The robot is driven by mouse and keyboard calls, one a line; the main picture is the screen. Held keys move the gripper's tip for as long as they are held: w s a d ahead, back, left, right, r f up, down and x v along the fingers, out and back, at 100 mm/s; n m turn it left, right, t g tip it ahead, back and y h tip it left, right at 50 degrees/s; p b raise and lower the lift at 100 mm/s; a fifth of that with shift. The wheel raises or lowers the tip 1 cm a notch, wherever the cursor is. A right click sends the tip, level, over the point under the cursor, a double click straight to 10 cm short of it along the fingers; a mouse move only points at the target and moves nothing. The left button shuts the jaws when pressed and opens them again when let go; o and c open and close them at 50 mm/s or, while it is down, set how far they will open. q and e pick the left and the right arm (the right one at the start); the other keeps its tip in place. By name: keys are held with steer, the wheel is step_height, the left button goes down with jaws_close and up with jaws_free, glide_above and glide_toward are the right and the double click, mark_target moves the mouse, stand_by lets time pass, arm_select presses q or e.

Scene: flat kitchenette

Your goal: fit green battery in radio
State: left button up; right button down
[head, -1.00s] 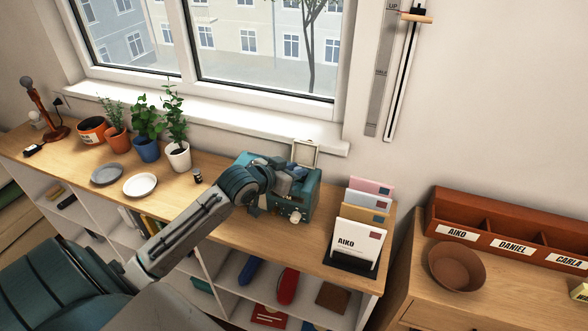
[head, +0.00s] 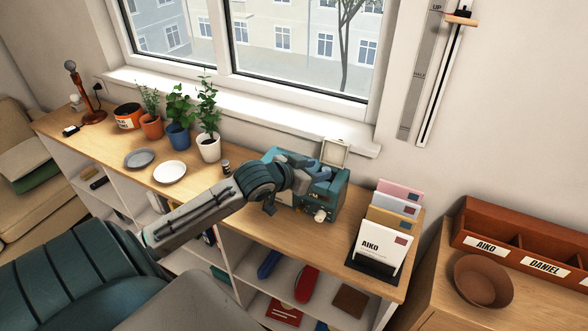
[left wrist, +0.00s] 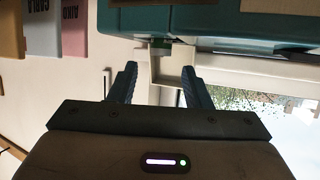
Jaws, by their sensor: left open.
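The teal radio (head: 334,200) stands on the wooden shelf top, with its cream lid (head: 335,152) raised at the back. My left gripper (head: 312,170) is over the radio's top, hiding part of it. In the left wrist view the radio's teal body (left wrist: 225,26) fills the top edge. The open fingers (left wrist: 160,88) point at it, with a gap between them. A small greenish patch (left wrist: 159,42) shows ahead of the gap; I cannot tell whether it is the green battery. A small dark cylinder (head: 226,167) stands left of the radio. My right gripper is out of view.
A letter holder (head: 373,268) with several envelopes stands right of the radio. Plates (head: 170,172) and potted plants (head: 208,148) are to the left. A brown bowl (head: 483,281) and a name-labelled sorter (head: 520,240) stand on the right cabinet.

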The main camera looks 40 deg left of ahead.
arm_select(q)
steer(key=p+v, duration=0.3)
steer(key=v, duration=0.5)
steer(key=shift+s, duration=0.35)
steer(key=shift+a, duration=0.1)
stand_by(0.3)
